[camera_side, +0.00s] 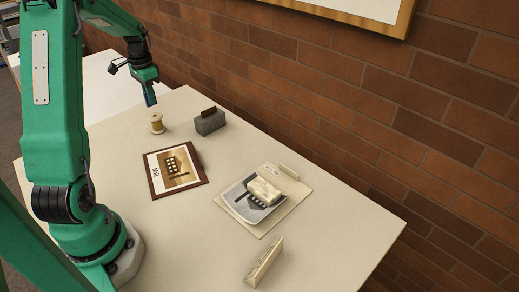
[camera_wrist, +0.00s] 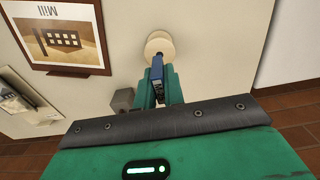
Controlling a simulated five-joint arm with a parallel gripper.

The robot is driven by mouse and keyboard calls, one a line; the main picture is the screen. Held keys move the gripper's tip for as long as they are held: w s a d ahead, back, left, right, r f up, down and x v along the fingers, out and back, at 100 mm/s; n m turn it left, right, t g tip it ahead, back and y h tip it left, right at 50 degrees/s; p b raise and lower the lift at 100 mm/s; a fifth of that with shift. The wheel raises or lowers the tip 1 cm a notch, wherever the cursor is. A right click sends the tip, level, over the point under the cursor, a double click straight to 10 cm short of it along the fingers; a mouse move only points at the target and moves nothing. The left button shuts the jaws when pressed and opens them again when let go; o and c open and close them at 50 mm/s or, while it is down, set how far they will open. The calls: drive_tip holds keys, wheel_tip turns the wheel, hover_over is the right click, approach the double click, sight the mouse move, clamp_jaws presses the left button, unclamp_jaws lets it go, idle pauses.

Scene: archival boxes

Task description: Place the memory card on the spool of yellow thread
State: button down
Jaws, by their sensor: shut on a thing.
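The spool of yellow thread (camera_side: 157,124) stands upright on the pale table near its far left edge. In the wrist view, the spool's cream end (camera_wrist: 158,41) shows just beyond my gripper's tips. My gripper (camera_side: 148,82) is shut on the small dark blue memory card (camera_side: 150,97), holding it upright above the spool. In the wrist view, the memory card (camera_wrist: 157,68) sticks out from between the green fingers of my gripper (camera_wrist: 159,84), and its tip overlaps the spool in the picture. The side view shows a gap between card and spool.
A grey block (camera_side: 211,124) with a brown piece on top stands close right of the spool. A framed "Mill" picture (camera_side: 161,184) lies nearer. A pale board (camera_side: 261,232) holds a photo and a cream block; a beige wedge (camera_side: 264,262) stands in front. A brick wall (camera_side: 330,110) runs behind.

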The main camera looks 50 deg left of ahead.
drive_tip(key=shift+f, duration=1.95)
drive_tip(key=shift+f, duration=0.15)
drive_tip(key=c, duration=1.5)
unclamp_jaws()
wheel_tip(320, 180, up, 12)
drive_tip(key=shift+r, duration=0.2)
drive_tip(key=shift+d, duration=0.15)
